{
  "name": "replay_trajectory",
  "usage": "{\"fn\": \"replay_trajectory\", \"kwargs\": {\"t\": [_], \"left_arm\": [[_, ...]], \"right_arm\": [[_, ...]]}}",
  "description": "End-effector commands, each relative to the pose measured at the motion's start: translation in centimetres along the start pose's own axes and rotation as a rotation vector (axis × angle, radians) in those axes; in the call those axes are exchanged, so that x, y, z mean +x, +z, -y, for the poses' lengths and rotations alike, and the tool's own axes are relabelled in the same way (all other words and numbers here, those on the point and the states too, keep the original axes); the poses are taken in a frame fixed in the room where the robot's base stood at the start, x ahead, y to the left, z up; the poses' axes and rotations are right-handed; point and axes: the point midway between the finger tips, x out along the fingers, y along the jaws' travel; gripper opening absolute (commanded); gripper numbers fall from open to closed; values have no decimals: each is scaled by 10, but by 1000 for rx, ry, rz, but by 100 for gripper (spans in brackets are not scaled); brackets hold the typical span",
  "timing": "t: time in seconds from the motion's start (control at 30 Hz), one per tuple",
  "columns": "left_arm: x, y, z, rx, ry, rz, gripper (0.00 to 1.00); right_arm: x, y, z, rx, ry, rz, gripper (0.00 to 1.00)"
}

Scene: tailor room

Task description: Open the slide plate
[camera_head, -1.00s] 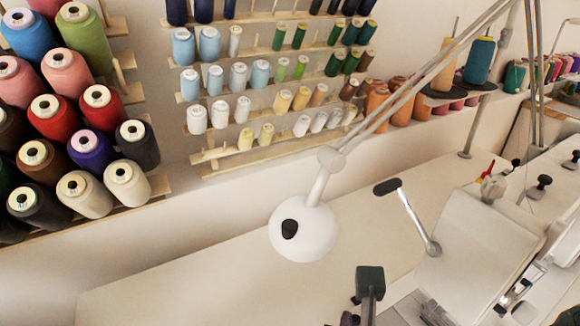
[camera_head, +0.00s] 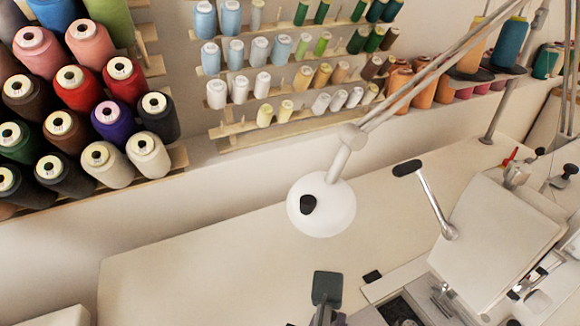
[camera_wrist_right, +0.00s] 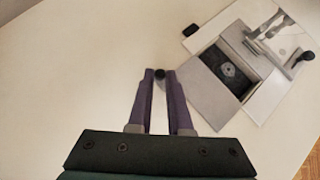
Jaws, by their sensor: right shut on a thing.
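The slide plate (camera_wrist_right: 208,92) is a flat grey-beige plate in the right wrist view, drawn out to the left of the sewing machine's bed. Beside it a dark recess (camera_wrist_right: 232,70) with metal parts lies uncovered. The recess also shows at the bottom of the head view (camera_head: 402,308). My left gripper is not in view.
A white lamp (camera_head: 322,206) hangs over the table (camera_head: 210,262). The machine's light panel (camera_head: 497,240) and a crank lever (camera_head: 432,200) stand at the right. Thread spools (camera_head: 80,110) fill the wall racks. The table left of the machine is clear.

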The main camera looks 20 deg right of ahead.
Motion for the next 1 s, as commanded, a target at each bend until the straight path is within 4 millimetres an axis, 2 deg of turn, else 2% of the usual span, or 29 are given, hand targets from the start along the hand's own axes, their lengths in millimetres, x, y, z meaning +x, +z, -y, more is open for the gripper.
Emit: {"fn": "replay_trajectory", "kwargs": {"t": [0.1,0.13,0.37,0.67,0.77,1.0], "left_arm": [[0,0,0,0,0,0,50],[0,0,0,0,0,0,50],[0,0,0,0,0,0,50],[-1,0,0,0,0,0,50],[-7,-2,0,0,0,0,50],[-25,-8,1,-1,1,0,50]], "right_arm": [[1,-1,1,-1,0,-4,0],[1,-1,1,-1,0,-4,20],[1,-1,1,-1,-1,-2,46],[-2,0,1,-1,0,-1,47],[-14,1,0,-1,1,-4,47],[-63,1,0,-1,3,-5,47]]}}
